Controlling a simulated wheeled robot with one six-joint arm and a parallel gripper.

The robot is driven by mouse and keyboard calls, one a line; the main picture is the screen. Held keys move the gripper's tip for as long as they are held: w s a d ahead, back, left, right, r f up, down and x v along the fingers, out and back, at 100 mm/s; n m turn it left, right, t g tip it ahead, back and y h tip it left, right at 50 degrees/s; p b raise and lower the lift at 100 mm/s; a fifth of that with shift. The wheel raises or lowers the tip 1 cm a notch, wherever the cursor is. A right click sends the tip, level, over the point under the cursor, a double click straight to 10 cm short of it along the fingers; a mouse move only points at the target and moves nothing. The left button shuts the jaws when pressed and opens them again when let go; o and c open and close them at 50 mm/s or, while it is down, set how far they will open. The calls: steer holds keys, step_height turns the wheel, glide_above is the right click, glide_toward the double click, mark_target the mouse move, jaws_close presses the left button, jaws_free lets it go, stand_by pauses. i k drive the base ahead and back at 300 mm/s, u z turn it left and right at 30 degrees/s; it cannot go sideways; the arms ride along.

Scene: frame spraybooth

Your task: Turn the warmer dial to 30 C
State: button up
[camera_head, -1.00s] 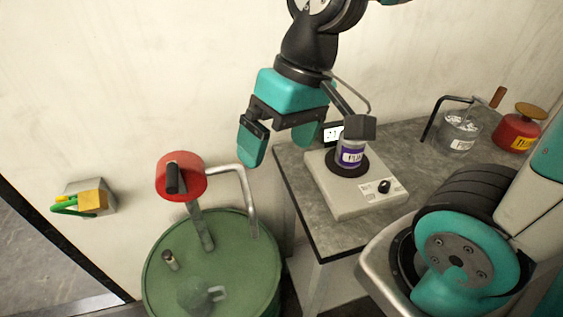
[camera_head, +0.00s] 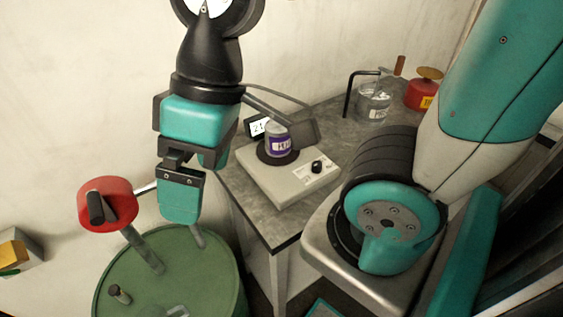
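The warmer (camera_head: 278,187) is a pale flat box on the grey table, left of my arm. Its dial (camera_head: 317,167) is a small black knob at the right of the top, on a white label with marks too small to read. A purple-labelled jar (camera_head: 278,146) stands on its round black plate. A small display (camera_head: 258,127) behind it seems to read 21, partly hidden. My gripper (camera_head: 198,188) is open and empty, pointing down left of the warmer, over the green drum's side. It is apart from the dial.
A green drum (camera_head: 190,270) with a red-headed pump (camera_head: 108,203) stands at lower left. A clear jar (camera_head: 374,103) with a bent rod and a red can (camera_head: 422,93) stand at the table's back right. A dark bar reaches beside the purple jar.

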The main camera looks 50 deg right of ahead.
mark_target(317, 165)
steer(key=z, duration=0.55)
steer(key=k, duration=1.3)
steer(key=u, duration=0.25)
steer(key=i, duration=0.9)
steer(key=u, duration=0.25)
